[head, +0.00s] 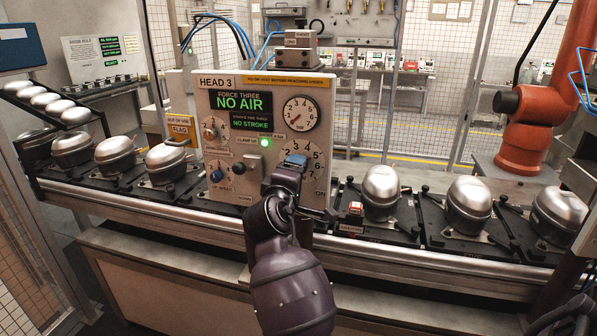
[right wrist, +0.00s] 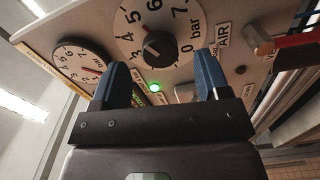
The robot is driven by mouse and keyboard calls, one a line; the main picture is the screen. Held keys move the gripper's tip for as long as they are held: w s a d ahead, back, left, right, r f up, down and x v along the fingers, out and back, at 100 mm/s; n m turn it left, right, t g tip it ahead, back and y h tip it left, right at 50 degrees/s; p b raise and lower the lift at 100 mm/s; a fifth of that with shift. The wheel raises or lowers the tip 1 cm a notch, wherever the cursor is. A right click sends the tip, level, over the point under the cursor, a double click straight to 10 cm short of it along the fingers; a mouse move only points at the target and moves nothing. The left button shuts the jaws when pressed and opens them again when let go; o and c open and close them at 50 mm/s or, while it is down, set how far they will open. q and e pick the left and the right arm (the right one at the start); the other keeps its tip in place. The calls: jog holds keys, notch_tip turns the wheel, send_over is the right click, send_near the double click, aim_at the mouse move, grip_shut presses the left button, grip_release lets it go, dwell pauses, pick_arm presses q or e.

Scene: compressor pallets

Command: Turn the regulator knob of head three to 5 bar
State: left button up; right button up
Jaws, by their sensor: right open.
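The head three panel (head: 262,95) reads "NO AIR" and "NO STROKE". Its numbered regulator dial (head: 315,160) is at the panel's lower right, largely behind my right gripper (head: 294,161). In the right wrist view the dial (right wrist: 137,22) fills the top, marked up to 7 bar, with the dark regulator knob (right wrist: 158,45) at its middle. I cannot tell the knob's exact setting. My right gripper (right wrist: 160,85) is open and empty. Its blue fingers point at the dial, either side of the knob in the picture, with no visible contact. My left gripper is not in view.
A round gauge (head: 300,113) above the dial has its needle low. A green lamp (head: 264,142) is lit. Other knobs (head: 215,176) sit left on the panel. Silver compressors (head: 380,192) stand along the conveyor on both sides. An orange robot arm (head: 530,110) stands at the right.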

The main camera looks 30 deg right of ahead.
jog(key=v, duration=0.3)
jog(key=shift+s, duration=0.1)
dwell(0.5)
jog(key=w+a+f+m+t+y, duration=0.2)
jog(key=w+a+m+t+y, duration=0.15)
jog(key=a+t+y, duration=0.25)
jog(key=s+a+f+y, duration=0.1)
jog(key=s+f+y, duration=0.15)
jog(key=f, duration=0.25)
jog(key=s+a+f+y, duration=0.1)
jog(key=f+y, duration=0.2)
jog(key=f, duration=0.3)
jog(key=s+d+f+m+g+y, duration=0.2)
jog(key=s+f+g, duration=0.3)
jog(key=s+f, duration=1.8)
jog(key=shift+s+d+g, duration=0.4)
jog(key=shift+s, duration=0.2)
